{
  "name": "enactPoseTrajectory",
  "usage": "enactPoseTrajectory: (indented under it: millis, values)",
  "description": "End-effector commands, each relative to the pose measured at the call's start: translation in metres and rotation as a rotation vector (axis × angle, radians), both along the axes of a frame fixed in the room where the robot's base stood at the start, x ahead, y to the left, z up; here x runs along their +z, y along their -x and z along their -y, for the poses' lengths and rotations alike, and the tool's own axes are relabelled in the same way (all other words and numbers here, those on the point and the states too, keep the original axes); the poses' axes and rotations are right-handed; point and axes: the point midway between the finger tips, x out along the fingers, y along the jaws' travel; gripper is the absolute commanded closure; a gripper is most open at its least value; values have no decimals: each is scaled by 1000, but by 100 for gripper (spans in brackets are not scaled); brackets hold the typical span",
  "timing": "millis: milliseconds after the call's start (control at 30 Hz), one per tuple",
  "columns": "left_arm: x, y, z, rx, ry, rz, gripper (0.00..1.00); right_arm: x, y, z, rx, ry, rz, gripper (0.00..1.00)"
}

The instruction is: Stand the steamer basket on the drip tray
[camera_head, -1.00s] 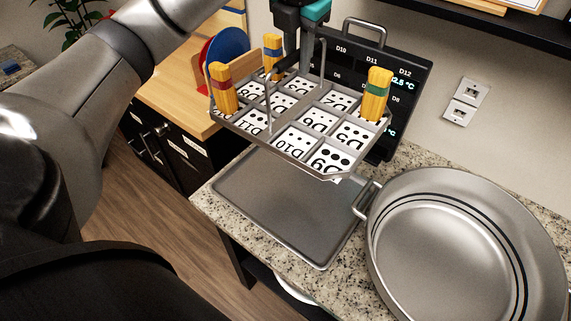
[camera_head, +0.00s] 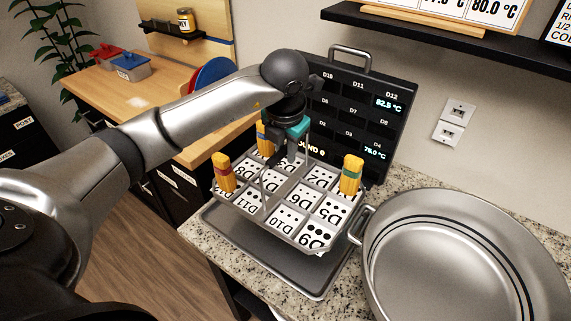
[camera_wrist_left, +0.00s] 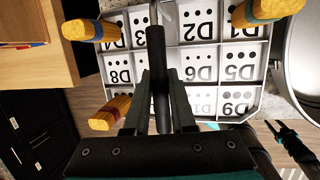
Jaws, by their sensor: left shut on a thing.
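The steamer basket (camera_head: 285,219) is a metal grid with printed cell labels and thin uprights. Yellow banded bundles (camera_head: 351,177) stand in some cells. It looks level over the drip tray (camera_head: 270,263), a flat grey tray on the counter; I cannot tell whether they touch. My left gripper (camera_head: 287,150) is above the basket's middle. In the left wrist view the left gripper (camera_wrist_left: 158,110) is shut on the basket's dark bar (camera_wrist_left: 157,70). A dark forked part at the right edge there may be my right gripper (camera_wrist_left: 282,135); its jaw state is unclear.
A large steel pot (camera_head: 460,260) stands right of the tray, its handle (camera_head: 360,225) close to the basket. A black display panel (camera_head: 350,110) stands behind. The granite counter (camera_head: 195,236) has little free room. A wooden bench (camera_head: 150,100) is at the back left.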

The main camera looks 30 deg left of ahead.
Motion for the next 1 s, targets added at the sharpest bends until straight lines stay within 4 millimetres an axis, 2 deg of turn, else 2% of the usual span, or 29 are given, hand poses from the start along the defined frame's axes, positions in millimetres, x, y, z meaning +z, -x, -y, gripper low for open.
enactPoseTrajectory:
  millis: [67,333,567,600,833,1000]
  values:
    - [-3,-1,0,0,0,5,100,0,0,0,0,0,0,50]
    - [-37,-1,0,0,1,4,100,-1,0,0,0,0,0,50]
    - [-40,-1,0,-1,1,7,100,-1,0,0,1,-1,0,50]
    - [-42,0,1,-1,1,-1,73,-1,0,0,1,-1,0,50]
    - [-42,0,0,-1,0,-1,47,-1,0,-1,1,-1,0,50]
    - [-42,0,0,-1,0,0,47,-1,0,-1,1,-1,0,50]
